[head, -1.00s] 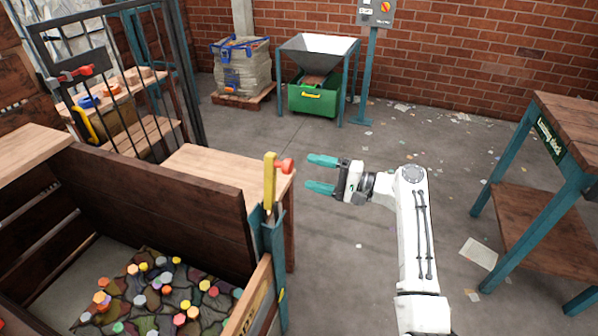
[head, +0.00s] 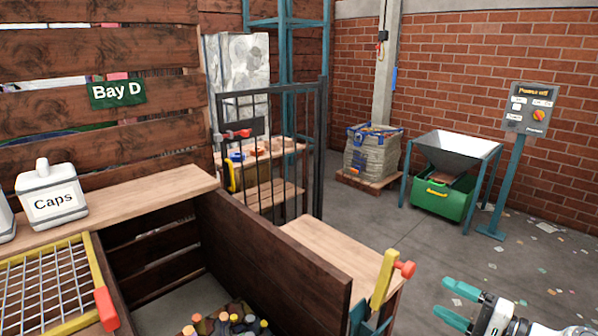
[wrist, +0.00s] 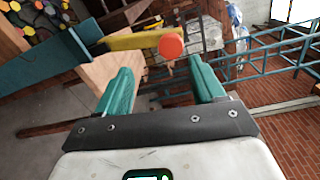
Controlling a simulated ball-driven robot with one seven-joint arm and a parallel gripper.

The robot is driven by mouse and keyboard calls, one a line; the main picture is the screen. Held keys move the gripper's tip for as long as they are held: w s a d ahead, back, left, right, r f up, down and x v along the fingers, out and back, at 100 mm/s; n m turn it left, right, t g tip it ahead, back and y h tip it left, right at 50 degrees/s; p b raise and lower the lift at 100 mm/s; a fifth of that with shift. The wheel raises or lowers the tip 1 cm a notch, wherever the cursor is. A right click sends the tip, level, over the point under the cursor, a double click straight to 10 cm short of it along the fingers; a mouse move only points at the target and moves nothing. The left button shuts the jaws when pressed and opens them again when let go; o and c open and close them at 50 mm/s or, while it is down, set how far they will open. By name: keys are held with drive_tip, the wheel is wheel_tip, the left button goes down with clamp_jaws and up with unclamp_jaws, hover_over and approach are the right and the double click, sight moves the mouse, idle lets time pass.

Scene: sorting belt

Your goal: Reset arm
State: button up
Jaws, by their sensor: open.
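My gripper (head: 459,304) is at the lower right of the head view, with its two teal fingers apart and nothing between them. It also shows in the wrist view (wrist: 163,88), open and empty. A yellow lever with a red-orange knob (head: 404,269) stands on a teal post, to the left of my gripper in the head view. In the wrist view the knob (wrist: 170,47) appears beyond the fingers, and I cannot tell how far off it is. Most of my arm is outside the head view.
A wooden bin (head: 275,262) with colored caps is at the lower left, beside a wooden ledge (head: 335,250). A Caps container (head: 52,197) and a yellow-framed wire rack (head: 45,290) are at far left. A hopper over a green box (head: 440,198) stands behind.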

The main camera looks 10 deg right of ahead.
drive_tip(key=s+a+f+n+g+h, duration=0.25)
drive_tip(key=s+a+f+g, duration=0.2)
drive_tip(key=s+f, duration=0.4)
drive_tip(key=s+a+f+n+g+h, duration=0.2)
drive_tip(key=s+a+f+n+g, duration=0.2)
drive_tip(key=s+a+f, duration=0.35)
drive_tip(key=s+d+f+n+g+h, duration=0.1)
drive_tip(key=s+n+g+h, duration=0.3)
drive_tip(key=s, duration=1.5)
drive_tip(key=shift+d+f+n+g+h, duration=0.2)
drive_tip(key=shift+n+g+h, duration=0.15)
drive_tip(key=shift+n+h, duration=0.55)
